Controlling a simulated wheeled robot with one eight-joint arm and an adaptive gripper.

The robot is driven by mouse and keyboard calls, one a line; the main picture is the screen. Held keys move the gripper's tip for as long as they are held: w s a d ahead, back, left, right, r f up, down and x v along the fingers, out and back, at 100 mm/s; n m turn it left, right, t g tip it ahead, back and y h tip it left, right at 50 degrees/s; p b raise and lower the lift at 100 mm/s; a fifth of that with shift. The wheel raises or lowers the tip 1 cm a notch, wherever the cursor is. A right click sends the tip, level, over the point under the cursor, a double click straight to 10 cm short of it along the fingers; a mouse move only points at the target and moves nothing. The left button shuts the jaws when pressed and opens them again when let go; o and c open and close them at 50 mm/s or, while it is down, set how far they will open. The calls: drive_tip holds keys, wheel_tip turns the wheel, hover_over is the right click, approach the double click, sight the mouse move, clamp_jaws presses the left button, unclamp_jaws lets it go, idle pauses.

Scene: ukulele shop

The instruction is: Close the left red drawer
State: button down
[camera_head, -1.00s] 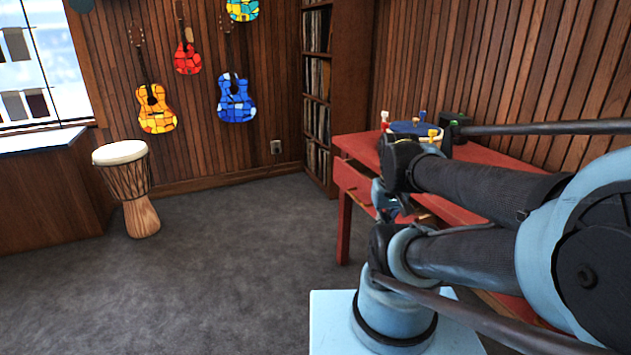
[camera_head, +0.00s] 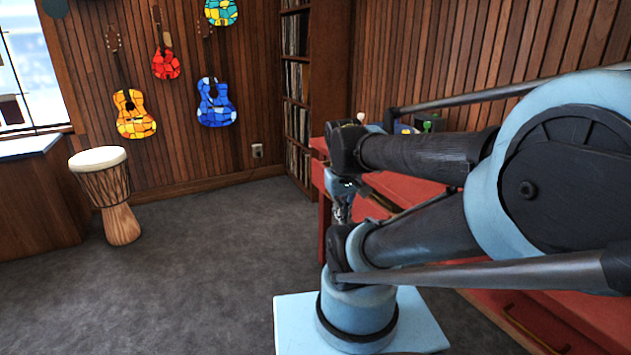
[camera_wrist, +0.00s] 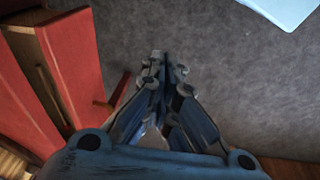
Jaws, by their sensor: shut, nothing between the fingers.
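The red table (camera_head: 415,186) stands along the right wall. Its left red drawer (camera_wrist: 75,55) shows at the left of the wrist view as a red panel, with a brown strip beside it that looks like the inside of a partly open drawer. In the head view my arm and gripper hide most of that drawer. My gripper (camera_head: 342,212) points down by the table's left end. In the wrist view the gripper (camera_wrist: 162,65) is shut and empty, over grey floor, to the right of the red panel and apart from it.
A second drawer with a brass handle (camera_head: 535,322) is at the lower right. A shelf of records (camera_head: 300,90) stands beyond the table. A drum (camera_head: 108,190) stands at the left; the grey carpet (camera_head: 200,270) between is clear.

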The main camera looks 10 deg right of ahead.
drive_tip(key=w+a+r+n+h, duration=0.1)
drive_tip(key=w+r+n+h, duration=0.15)
drive_tip(key=w+n, duration=0.45)
drive_tip(key=w+r+n+h, duration=0.2)
drive_tip(key=w+r+n, duration=0.1)
drive_tip(key=w, duration=0.9)
drive_tip(key=w+a+f+n+h, duration=0.1)
drive_tip(key=w+a+f+n, duration=0.15)
drive_tip(key=w, duration=0.35)
drive_tip(key=w+a+f+n+t+h, duration=0.1)
drive_tip(key=w+a+f+n, duration=0.1)
drive_tip(key=w+a+n, duration=0.3)
drive_tip(key=w+a+f+n+h, duration=0.1)
drive_tip(key=w+a+f+n, duration=0.15)
drive_tip(key=w, duration=0.45)
drive_tip(key=w+d+f, duration=0.3)
drive_tip(key=d+f, duration=0.3)
drive_tip(key=d, duration=0.4)
drive_tip(key=shift+f+m, duration=0.2)
drive_tip(key=shift+m, duration=0.2)
drive_tip(key=shift+d, duration=0.1)
